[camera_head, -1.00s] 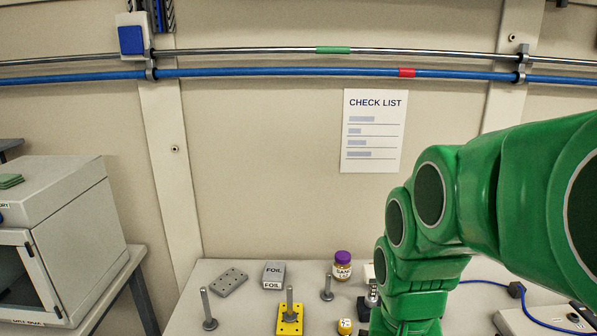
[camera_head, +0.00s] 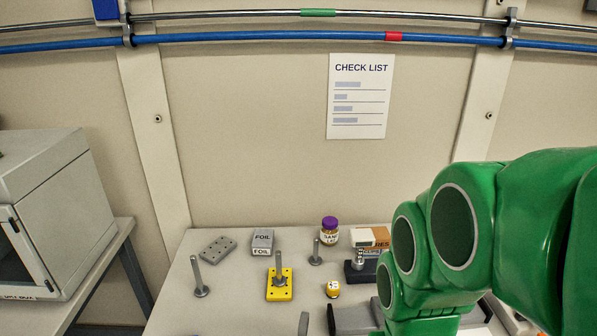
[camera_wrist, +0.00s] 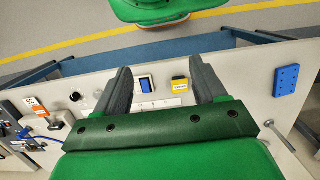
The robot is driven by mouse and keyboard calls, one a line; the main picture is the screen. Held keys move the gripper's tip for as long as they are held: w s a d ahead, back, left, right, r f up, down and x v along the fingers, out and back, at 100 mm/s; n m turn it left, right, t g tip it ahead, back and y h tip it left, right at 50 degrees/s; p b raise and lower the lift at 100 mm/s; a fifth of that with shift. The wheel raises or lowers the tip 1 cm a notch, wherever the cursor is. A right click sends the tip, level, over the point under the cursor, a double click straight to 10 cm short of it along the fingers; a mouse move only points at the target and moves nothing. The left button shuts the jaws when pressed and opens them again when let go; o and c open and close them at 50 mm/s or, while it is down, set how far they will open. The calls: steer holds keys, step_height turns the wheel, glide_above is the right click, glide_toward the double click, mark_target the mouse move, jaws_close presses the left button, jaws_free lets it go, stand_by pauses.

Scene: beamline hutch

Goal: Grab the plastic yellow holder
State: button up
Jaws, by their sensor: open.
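The yellow holder (camera_head: 271,294) is a flat yellow plate with holes, lying on the table in the head view. A grey metal post (camera_head: 279,264) with a round foot stands on it. My gripper (camera_head: 317,322) shows partly at the bottom edge of the head view, nearer than the holder and to its right. Its grey fingers are apart in the wrist view (camera_wrist: 160,66), with nothing held between them. I do not make out the yellow holder in the wrist view.
Beside the holder stand posts (camera_head: 198,277) and (camera_head: 315,253), a grey perforated plate (camera_head: 217,249), a foil box (camera_head: 262,240), a purple-capped jar (camera_head: 329,233) and a small yellow container (camera_head: 333,289). The wrist view shows a blue perforated plate (camera_wrist: 286,80) and a yellow box (camera_wrist: 180,84).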

steer(key=shift+w, duration=0.1)
steer(key=w+d+r+n+h, duration=0.1)
steer(key=w+r+n+h, duration=0.2)
steer(key=w, duration=1.4)
steer(key=n+t+h, duration=0.3)
steer(key=n+h, duration=0.6)
steer(key=n, duration=0.4)
glide_above(332, 285)
steer(key=s+a, duration=0.2)
steer(key=s, duration=0.1)
step_height(332, 285, down, 18)
steer(key=a+f+n, duration=0.1)
steer(key=f, duration=0.1)
steer(key=w+a+f+n+t, duration=0.1)
steer(key=a+f+n, duration=0.1)
steer(key=f, duration=0.1)
steer(key=w+a+f+n+h, duration=0.1)
steer(key=a+f, duration=0.1)
steer(key=shift+f+n+t, duration=0.3)
steer(key=shift+f+t, duration=0.1)
steer(key=shift+x, duration=1.45)
steer(key=shift+s+x, duration=0.15)
steer(key=shift+x, duration=1.15)
steer(key=shift+s+x, duration=0.2)
steer(key=shift+x, duration=1.05)
steer(key=shift+r, duration=0.15)
steer(key=c, duration=1.1)
